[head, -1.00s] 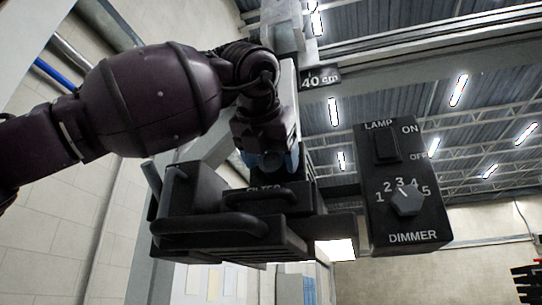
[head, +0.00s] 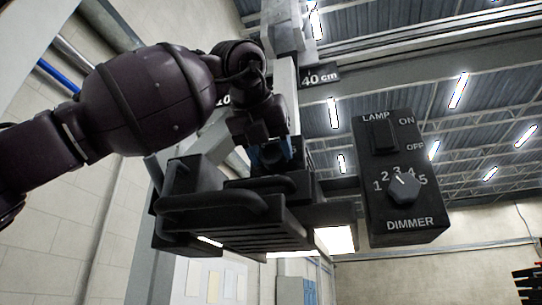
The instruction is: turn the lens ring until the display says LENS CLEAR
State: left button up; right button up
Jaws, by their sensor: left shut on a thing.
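A dark lamp head (head: 238,226) with bar handles and a slotted underside hangs from a pale upright in the middle of the head view. My left gripper (head: 270,153) is at the back top of it, shut on a part of it beside a blue patch. The wrist covers most of that part, so I cannot tell its shape. No lens ring shows clearly, and no display is in view. My right gripper is not in view.
A dark control box (head: 402,217) with a LAMP switch (head: 384,138) and a DIMMER knob (head: 405,188) stands close on the right. Below the box is open room.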

pick_arm(q)
jog(key=shift+n+h+b, duration=0.35)
jog(key=shift+n+h, duration=0.15)
jog(key=shift+n, duration=0.1)
jog(key=shift+r+n, duration=0.1)
jog(key=shift+n, duration=0.2)
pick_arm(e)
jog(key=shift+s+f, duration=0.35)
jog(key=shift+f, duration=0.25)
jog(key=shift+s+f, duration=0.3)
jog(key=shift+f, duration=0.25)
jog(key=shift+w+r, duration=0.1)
pick_arm(q)
jog(key=o, duration=0.9)
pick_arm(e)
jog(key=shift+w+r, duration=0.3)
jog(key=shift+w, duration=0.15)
